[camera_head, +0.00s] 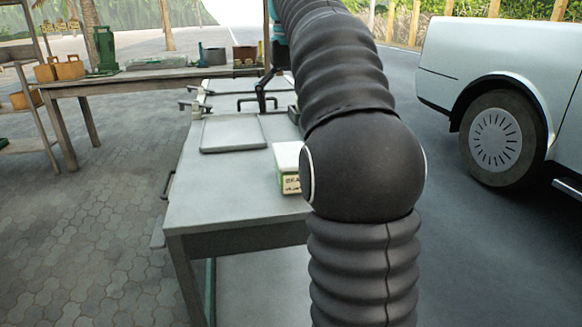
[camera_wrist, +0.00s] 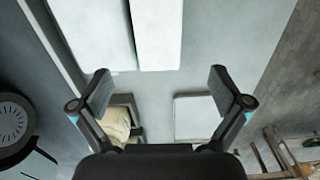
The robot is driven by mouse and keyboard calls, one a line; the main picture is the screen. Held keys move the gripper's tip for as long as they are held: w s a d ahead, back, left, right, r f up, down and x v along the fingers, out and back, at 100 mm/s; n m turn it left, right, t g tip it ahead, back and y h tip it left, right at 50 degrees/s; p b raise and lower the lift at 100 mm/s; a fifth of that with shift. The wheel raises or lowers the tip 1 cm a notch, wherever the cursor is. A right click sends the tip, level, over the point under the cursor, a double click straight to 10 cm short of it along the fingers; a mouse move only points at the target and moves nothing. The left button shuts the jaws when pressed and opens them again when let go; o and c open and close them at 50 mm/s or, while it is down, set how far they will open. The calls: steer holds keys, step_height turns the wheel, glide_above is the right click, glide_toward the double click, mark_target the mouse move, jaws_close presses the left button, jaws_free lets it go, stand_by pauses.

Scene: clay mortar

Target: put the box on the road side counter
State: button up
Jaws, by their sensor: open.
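A small box (camera_head: 288,168) with a white top and green, lettered side stands on the long grey counter (camera_head: 215,200) in the head view. My arm covers part of its right side. In the wrist view my gripper (camera_wrist: 160,90) is open, its two fingers wide apart with nothing between them. A white block-like shape (camera_wrist: 157,35) lies ahead of the fingertips at the top of that view; I cannot tell for sure whether it is the box. My gripper is not clearly visible in the head view.
A flat grey tray (camera_head: 233,134) lies on the counter. A wooden table (camera_head: 150,78) with tools stands at the back left. A silver vehicle (camera_head: 520,80) is parked at the right. A tan bundle (camera_wrist: 117,122) shows beside the left finger. The counter's near left part is bare.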

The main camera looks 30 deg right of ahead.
mark_target(291, 153)
step_height(291, 153, down, 7)
steer(key=shift+r+b, duration=0.1)
steer(key=shift+b, duration=0.4)
steer(key=shift+s+d+f+b, duration=0.15)
steer(key=shift+f+b, duration=0.45)
steer(key=shift+f, duration=2.1)
steer(key=c, duration=1.5)
steer(key=shift+r, duration=0.1)
